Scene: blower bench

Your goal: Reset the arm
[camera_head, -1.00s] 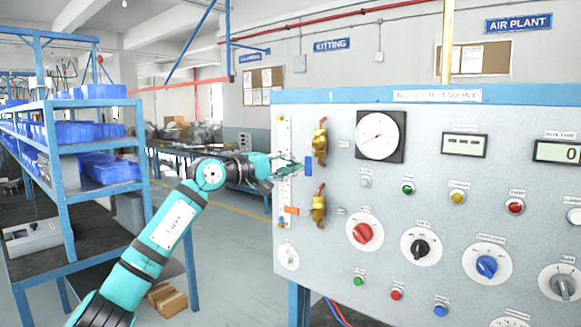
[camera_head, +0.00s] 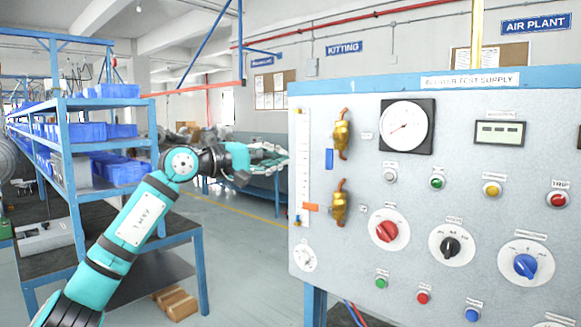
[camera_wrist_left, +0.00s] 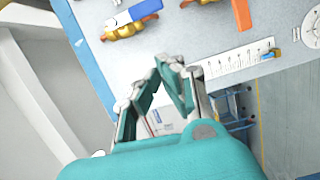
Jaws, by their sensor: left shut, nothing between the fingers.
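My left arm reaches in from the lower left of the head view, bent at the elbow. Its gripper (camera_head: 272,160) is just left of the control panel (camera_head: 350,255), level with the panel's upper half. In the left wrist view the gripper (camera_wrist_left: 158,88) is shut with nothing between its fingers, and the panel face (camera_wrist_left: 170,35) fills the top of that view. I cannot tell from the head view whether the fingertips touch the panel's edge. My right gripper is not in view.
The panel carries brass valves (camera_head: 341,134), a gauge (camera_head: 405,126), knobs and buttons. A blue shelf rack (camera_head: 67,180) with blue bins (camera_head: 82,131) stands at the left. Cardboard boxes (camera_head: 176,303) lie low beside it. Open floor (camera_head: 240,235) lies between rack and panel.

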